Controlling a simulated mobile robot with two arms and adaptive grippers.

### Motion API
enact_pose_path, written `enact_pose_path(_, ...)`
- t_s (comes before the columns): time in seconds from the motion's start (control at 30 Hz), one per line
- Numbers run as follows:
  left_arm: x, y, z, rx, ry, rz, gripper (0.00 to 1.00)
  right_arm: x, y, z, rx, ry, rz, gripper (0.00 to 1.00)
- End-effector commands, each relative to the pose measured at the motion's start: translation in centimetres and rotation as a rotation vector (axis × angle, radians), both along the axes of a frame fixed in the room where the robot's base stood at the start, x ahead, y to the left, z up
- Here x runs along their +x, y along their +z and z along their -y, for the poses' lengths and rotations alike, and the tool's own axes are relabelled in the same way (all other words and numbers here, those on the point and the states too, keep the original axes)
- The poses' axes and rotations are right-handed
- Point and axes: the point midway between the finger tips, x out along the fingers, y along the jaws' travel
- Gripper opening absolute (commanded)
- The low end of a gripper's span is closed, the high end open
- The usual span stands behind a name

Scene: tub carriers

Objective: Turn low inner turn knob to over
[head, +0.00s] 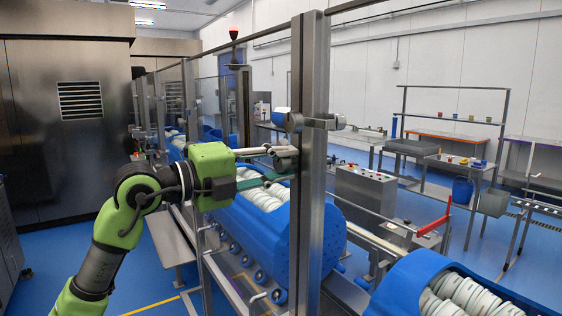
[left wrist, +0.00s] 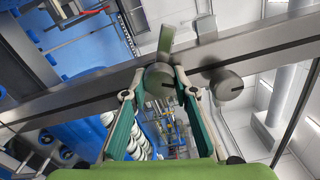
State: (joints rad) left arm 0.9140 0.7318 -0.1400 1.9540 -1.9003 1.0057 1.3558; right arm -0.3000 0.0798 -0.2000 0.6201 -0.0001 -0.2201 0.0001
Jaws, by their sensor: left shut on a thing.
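A steel post (head: 309,150) of the guard frame stands in front of me and carries knob fittings. In the left wrist view, a round grey turn knob (left wrist: 159,86) with a dark slot lies between the gripper's fingertips (left wrist: 162,77). The gripper is shut on this knob. A second round knob (left wrist: 227,86) sits just right of it, apart from the fingers. My right gripper is out of view.
A blue tub carrier (head: 262,240) with white tubs stands behind the post, and another (head: 400,285) is at lower right. A control box (head: 365,188) stands beyond. Guard-frame bars run beside my left arm. Open blue floor (head: 150,240) lies on the left.

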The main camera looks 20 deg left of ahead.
Motion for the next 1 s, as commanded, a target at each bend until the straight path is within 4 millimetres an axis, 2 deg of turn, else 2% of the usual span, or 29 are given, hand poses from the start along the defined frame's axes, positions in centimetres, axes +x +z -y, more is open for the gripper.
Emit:
enact_pose_path(0.5,0.0,0.3,0.0,-0.316,0.001,-0.248,0.05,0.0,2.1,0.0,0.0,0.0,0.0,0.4)
enact_pose_path(1.0,0.0,0.3,0.0,-0.409,0.0,-0.319,0.05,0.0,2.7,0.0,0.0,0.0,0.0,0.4)
